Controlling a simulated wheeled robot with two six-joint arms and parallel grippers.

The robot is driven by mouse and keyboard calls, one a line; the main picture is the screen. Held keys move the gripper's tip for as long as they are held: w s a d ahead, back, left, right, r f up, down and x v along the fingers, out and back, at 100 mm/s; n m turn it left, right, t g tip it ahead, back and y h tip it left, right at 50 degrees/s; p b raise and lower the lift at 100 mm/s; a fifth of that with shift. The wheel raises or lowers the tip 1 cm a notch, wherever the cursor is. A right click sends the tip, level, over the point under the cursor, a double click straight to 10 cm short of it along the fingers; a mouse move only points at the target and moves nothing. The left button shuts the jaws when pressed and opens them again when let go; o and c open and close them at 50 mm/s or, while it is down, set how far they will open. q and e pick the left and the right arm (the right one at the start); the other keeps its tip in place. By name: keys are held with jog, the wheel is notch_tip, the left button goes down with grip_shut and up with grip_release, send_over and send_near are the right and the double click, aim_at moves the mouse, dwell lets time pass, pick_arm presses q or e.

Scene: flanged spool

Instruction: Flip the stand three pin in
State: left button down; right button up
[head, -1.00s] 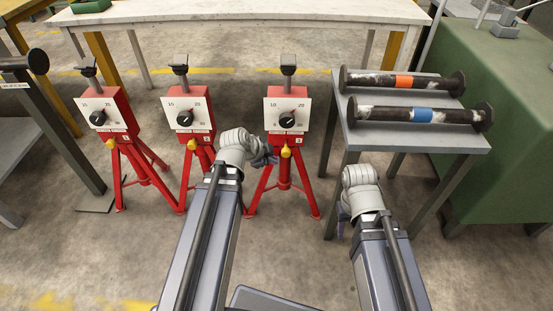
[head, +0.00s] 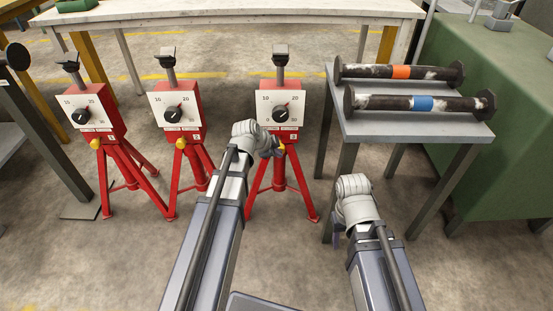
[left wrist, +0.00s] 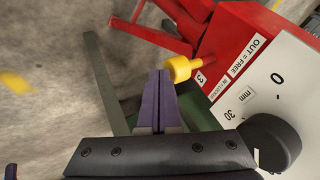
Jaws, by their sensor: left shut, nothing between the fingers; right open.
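Stand three (head: 279,108) is the rightmost red tripod stand, with a white dial plate and black knob. In the left wrist view its yellow pin (left wrist: 180,69) sticks out beside the number 3, near a label reading "OUT = FREE". My left gripper (head: 277,151) is in front of this stand and hides the pin in the head view. In the left wrist view its purple fingers (left wrist: 160,72) are shut and empty, with the tips right beside the pin; I cannot tell whether they touch. My right gripper (head: 337,235) is open, low beside the grey table.
Two similar red stands, the middle one (head: 174,112) and the left one (head: 88,112), stand to the left. A grey table (head: 400,131) at right holds two dark flanged spools, one with an orange band (head: 401,72), one with a blue band (head: 422,104). A white workbench (head: 240,10) is behind.

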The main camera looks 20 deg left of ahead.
pick_arm(q)
jog(key=w, duration=0.2)
jog(key=w+a, duration=0.1)
jog(key=shift+w, duration=0.35)
jog(key=shift+s, duration=0.1)
jog(key=shift+s+d, duration=0.2)
jog(key=shift+s, duration=0.3)
jog(key=s+a+r+p, duration=0.1)
jog(key=s+r+p, duration=0.7)
jog(key=shift+s+a, duration=0.25)
jog(key=shift+s, duration=0.15)
pick_arm(e)
notch_tip(320, 180, up, 8)
jog(key=a, duration=0.1)
jog(key=shift+s+a, duration=0.25)
jog(key=shift+s, duration=0.1)
